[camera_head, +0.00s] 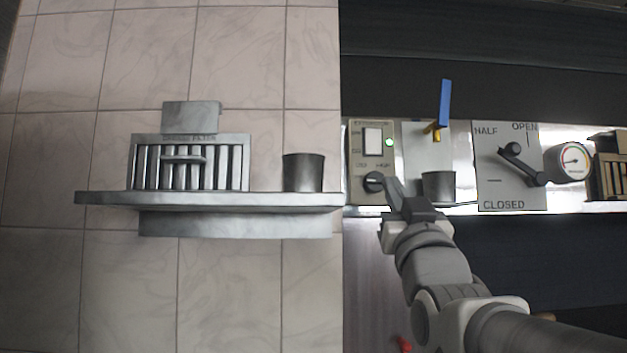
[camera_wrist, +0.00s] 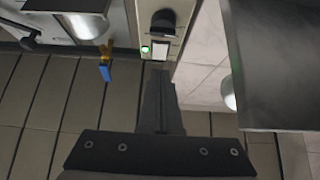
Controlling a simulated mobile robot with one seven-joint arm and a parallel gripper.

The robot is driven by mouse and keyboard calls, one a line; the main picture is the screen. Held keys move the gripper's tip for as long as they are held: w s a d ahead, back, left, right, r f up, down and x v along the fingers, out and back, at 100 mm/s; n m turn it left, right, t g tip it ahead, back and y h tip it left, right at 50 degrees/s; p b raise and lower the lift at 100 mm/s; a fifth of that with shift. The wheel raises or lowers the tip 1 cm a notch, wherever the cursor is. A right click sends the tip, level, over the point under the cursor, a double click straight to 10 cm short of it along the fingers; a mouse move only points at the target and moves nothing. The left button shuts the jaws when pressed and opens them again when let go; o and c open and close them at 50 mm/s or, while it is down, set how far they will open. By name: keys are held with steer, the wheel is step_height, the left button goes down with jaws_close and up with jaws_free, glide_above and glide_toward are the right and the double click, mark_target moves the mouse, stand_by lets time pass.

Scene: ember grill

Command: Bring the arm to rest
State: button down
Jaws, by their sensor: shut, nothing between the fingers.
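My gripper (camera_head: 393,187) is shut and empty. In the head view its fingertips are just right of the black knob (camera_head: 374,182) on the extractor switch panel (camera_head: 357,150); I cannot tell whether they touch. My arm reaches up to it from the lower right. In the wrist view the closed fingers (camera_wrist: 160,85) lie together, pointing toward the panel, with the knob (camera_wrist: 163,20) beyond their tips. The panel's green lamp (camera_wrist: 145,50) is lit.
A blue-handled valve (camera_head: 443,104) stands above a metal cup (camera_head: 438,187). Right of it are a damper lever (camera_head: 522,163) and a gauge (camera_head: 573,161). At left, a metal shelf (camera_head: 105,199) bears a slatted grease filter (camera_head: 225,165) and another cup (camera_head: 303,172).

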steer(key=shift+s+f, duration=0.4)
steer(key=shift+f, duration=0.15)
steer(key=shift+f, duration=0.1)
steer(key=s+f+g+p, duration=0.15)
steer(key=f+g, duration=0.35)
steer(key=f, duration=0.6)
steer(key=s+f+g+p, duration=0.1)
steer(key=s+f+g, duration=0.1)
steer(key=f+g, duration=0.6)
steer(key=s+f+g+p, duration=0.1)
steer(key=s+f+g, duration=0.6)
steer(key=s+f, duration=1)
step_height(320, 180, down, 3)
steer(key=shift+r, duration=0.1)
